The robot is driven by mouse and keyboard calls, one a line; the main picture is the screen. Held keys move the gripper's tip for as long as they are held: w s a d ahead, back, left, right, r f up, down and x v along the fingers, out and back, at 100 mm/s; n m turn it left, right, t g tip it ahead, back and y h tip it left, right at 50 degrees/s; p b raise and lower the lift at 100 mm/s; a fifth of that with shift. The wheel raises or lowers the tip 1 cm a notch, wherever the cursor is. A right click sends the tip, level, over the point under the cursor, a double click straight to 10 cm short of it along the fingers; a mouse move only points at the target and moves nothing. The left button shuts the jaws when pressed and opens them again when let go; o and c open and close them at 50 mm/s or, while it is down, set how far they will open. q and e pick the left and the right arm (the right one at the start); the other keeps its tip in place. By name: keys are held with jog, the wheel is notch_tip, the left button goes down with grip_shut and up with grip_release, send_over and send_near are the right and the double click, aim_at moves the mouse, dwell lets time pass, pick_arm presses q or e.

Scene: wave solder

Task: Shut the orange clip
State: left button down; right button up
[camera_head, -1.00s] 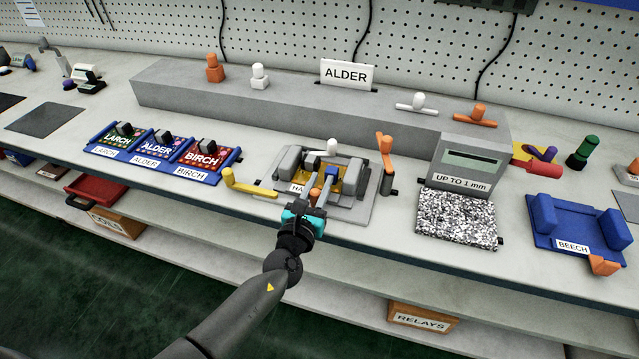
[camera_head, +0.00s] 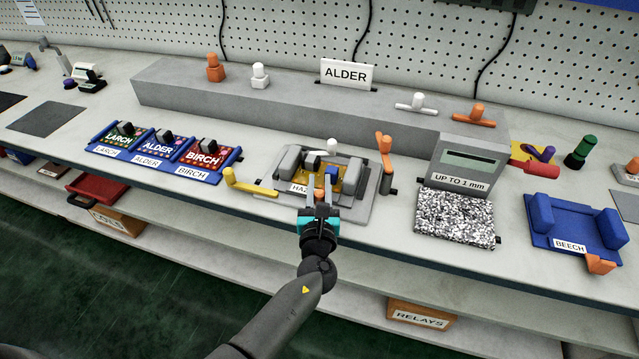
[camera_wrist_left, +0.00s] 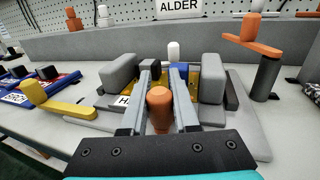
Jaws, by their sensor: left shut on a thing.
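The holder (camera_head: 357,206) is a grey fixture labelled "HAZ…", with a yellow board (camera_head: 328,171) between grey blocks. At its front, an orange knob (camera_wrist_left: 159,108) stands between the fingers of my left gripper (camera_head: 319,192), which is shut on it. The fingers hide part of this knob and what it is joined to. A second orange piece, an orange arm (camera_head: 384,146) on a dark post, stands at the holder's right and points away from the board. It also shows in the left wrist view (camera_wrist_left: 250,34). My right gripper is out of view.
A yellow lever (camera_head: 250,188) sticks out at the holder's left, and a white knob (camera_head: 332,146) stands at its back. A grey gauge (camera_head: 467,163) is to the right, labelled boards (camera_head: 203,155) to the left. A long grey ledge (camera_head: 300,110) runs behind.

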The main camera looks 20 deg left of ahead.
pick_arm(q)
jog(key=c, duration=0.7)
grip_release()
jog(key=shift+o, duration=0.2)
jog(key=p+v, duration=0.1)
jog(key=v, duration=1.4)
jog(key=shift+p, duration=0.3)
jog(key=shift+s+f, duration=0.1)
